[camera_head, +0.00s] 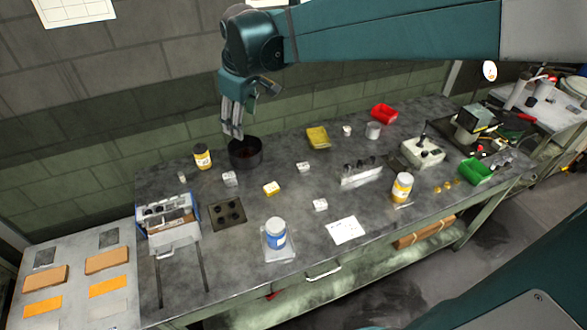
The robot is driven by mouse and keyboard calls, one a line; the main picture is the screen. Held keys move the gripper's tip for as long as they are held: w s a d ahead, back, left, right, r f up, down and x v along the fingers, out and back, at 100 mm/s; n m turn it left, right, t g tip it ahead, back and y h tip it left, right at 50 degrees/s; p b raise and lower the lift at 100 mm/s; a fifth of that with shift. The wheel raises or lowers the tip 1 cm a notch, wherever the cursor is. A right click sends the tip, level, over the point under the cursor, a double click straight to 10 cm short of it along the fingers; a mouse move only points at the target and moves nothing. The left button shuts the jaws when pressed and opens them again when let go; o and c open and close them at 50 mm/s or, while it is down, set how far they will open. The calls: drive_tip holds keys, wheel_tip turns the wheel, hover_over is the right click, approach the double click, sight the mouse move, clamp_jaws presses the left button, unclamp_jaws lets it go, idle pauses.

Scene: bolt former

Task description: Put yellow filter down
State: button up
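My gripper (233,132) points down at the back of the workbench, just above or in front of the rim of a black round pot (246,154). Its fingers look close together, but they are small and I cannot tell whether they are open or shut. No yellow item shows between them. I cannot tell which thing is the yellow filter. Yellow things in view are a small yellow box (271,188) at mid-bench, a yellow tray (318,137) at the back, and flat yellow-orange pads (108,286) on the left side table.
The grey workbench (290,185) holds small white boxes (320,204), a blue-white jar (275,233), yellow-labelled jars (402,187), a red bin (384,113) and a green bin (476,171). A tool case (172,219) stands left. Bare patches lie between them.

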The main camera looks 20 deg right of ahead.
drive_tip(key=s+d+f+m+t, duration=0.1)
drive_tip(key=s+d+m, duration=0.1)
drive_tip(key=s, duration=0.6)
drive_tip(key=s+d+f+m+t, duration=0.1)
drive_tip(key=s+d+m, duration=0.2)
drive_tip(key=s, duration=0.6)
drive_tip(key=s+d+f+m+t, duration=0.1)
drive_tip(key=s+d+f+m, duration=0.1)
drive_tip(key=s, duration=0.7)
drive_tip(key=shift+d+m, duration=0.25)
drive_tip(key=shift+m, duration=0.55)
drive_tip(key=shift+s+f, duration=0.1)
drive_tip(key=shift+f, duration=0.1)
drive_tip(key=shift+f+b, duration=1.6)
drive_tip(key=shift+b, duration=0.05)
